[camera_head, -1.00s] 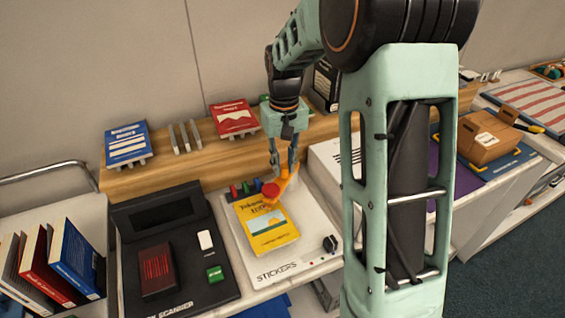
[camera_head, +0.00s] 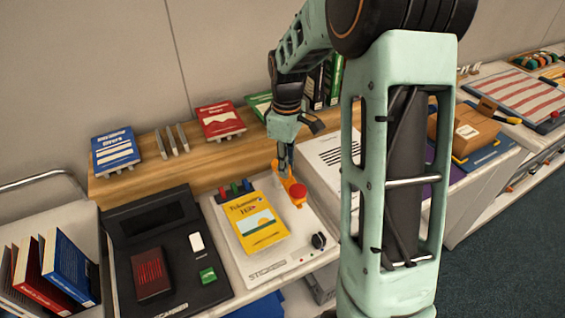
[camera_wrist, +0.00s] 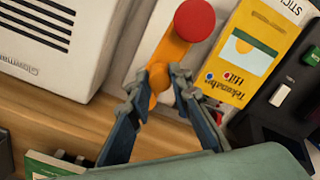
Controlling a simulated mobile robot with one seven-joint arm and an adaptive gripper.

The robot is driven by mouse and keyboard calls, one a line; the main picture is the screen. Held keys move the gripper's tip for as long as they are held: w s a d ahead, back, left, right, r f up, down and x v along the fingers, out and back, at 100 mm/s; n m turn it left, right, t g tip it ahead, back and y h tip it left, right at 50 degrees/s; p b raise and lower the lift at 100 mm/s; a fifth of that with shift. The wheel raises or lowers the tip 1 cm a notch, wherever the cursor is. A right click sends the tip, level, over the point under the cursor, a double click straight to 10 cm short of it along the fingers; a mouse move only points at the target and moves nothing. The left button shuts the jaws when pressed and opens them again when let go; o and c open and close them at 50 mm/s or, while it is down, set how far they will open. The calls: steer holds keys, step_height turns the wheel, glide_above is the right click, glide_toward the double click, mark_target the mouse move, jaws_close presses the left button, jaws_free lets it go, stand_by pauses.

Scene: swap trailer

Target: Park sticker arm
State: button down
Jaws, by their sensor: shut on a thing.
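The sticker arm (camera_head: 293,184) is an orange swinging arm with a round red end (camera_head: 298,190) on the white sticker station (camera_head: 290,256). The red end now lies off the yellow book (camera_head: 257,222), to its right in the head view. My gripper (camera_head: 286,171) is shut on the orange arm from above; in the wrist view the fingers (camera_wrist: 160,88) close on it below the red knob (camera_wrist: 194,20). The yellow book lies flat on the station and also shows in the wrist view (camera_wrist: 247,65). The arm's pivot is hidden.
A black scanner (camera_head: 178,245) with a dark red book (camera_head: 151,273) stands left of the station. A white box with lines (camera_head: 322,160) stands close to its right. A wooden shelf (camera_head: 200,150) with book stands runs behind.

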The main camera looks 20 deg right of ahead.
steer(key=shift+w+d+n, duration=0.1)
steer(key=shift+d+n, duration=0.1)
steer(key=shift+n, duration=0.2)
stand_by(0.3)
steer(key=c, duration=1.8)
jaws_free()
steer(key=shift+o, duration=0.2)
step_height(320, 180, up, 12)
